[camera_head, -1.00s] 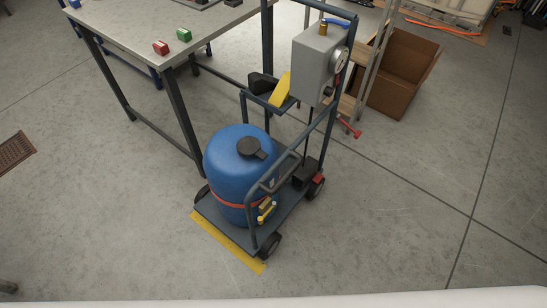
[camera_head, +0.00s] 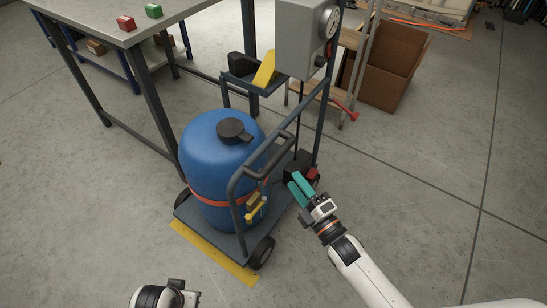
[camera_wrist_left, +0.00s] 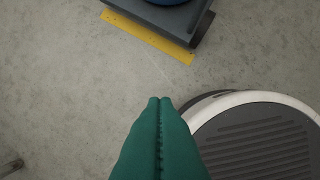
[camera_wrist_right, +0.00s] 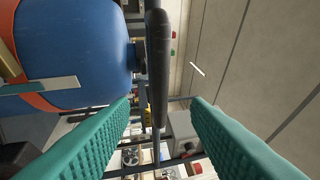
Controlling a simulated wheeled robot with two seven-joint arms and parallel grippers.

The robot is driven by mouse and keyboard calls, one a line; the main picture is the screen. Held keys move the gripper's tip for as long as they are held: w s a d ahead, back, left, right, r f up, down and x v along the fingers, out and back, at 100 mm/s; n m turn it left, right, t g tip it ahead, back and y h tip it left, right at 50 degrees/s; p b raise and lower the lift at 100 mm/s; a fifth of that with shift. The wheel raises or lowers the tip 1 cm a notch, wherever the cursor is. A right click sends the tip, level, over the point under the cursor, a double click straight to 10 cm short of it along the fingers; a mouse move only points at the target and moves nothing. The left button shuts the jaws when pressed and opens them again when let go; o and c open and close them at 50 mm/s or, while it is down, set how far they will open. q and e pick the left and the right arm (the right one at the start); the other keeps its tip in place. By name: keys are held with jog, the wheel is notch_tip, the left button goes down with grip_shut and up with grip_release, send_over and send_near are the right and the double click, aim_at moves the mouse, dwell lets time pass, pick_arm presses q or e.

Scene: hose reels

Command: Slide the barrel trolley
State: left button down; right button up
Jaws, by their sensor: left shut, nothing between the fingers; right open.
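My right gripper (camera_head: 297,186) is open, just right of the handle. In the right wrist view the dark handle bar (camera_wrist_right: 158,60) lies in the gap ahead of the spread green fingers. My left gripper (camera_wrist_left: 159,101) is shut and empty over bare floor, short of the trolley's yellow strip (camera_wrist_left: 148,38).
A workbench (camera_head: 110,28) with red and green blocks stands behind left. A frame with a grey gauge box (camera_head: 300,40) stands right behind the barrel. A cardboard box (camera_head: 390,75) is farther back. The floor left and right of the trolley is clear.

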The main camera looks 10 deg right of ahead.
jog(key=b+x, duration=0.1)
jog(key=x, duration=1)
pick_arm(q)
jog(key=v, duration=0.3)
jog(key=w+v, duration=0.1)
jog(key=v, duration=0.1)
jog(key=shift+r, duration=0.1)
pick_arm(e)
jog(key=shift+w+a, duration=0.2)
jog(key=shift+w, duration=0.15)
jog(key=shift+w+r, duration=0.1)
jog(key=shift+r, duration=0.1)
grip_shut()
